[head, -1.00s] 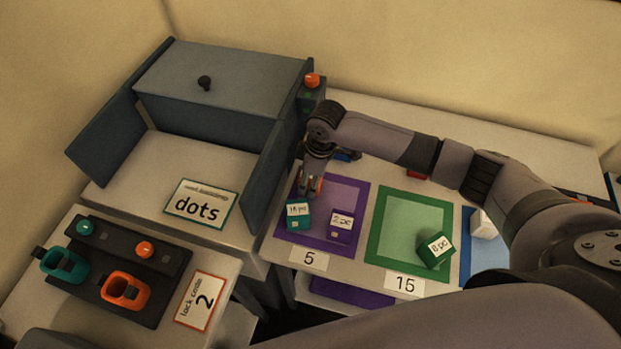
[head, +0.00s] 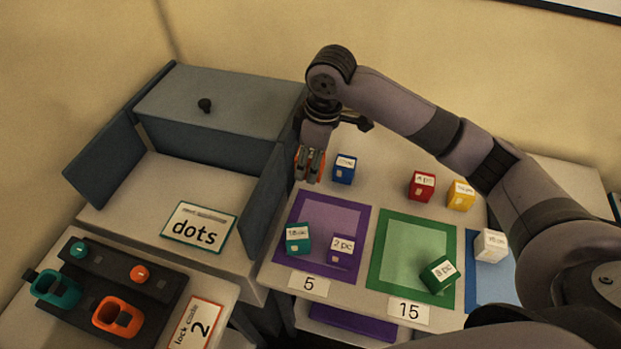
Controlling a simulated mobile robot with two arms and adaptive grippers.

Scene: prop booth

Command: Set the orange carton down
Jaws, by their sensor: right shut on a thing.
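My right gripper (head: 310,166) is shut on the orange carton (head: 299,160). Only slivers of orange show at the sides of the fingers; the rest of the carton is hidden. The gripper points down and appears to be above the table, behind the purple mat (head: 283,240) and left of the blue carton (head: 344,172). I cannot tell how high the carton is. My left gripper is not in view.
Teal (head: 298,241) and purple (head: 342,254) cartons sit on the purple mat. A green carton (head: 437,278) sits on the green mat (head: 378,262), a white one (head: 491,247) on the blue mat (head: 485,290). Red (head: 421,188) and yellow (head: 460,198) cartons stand behind. A grey cabinet (head: 200,150) borders the left.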

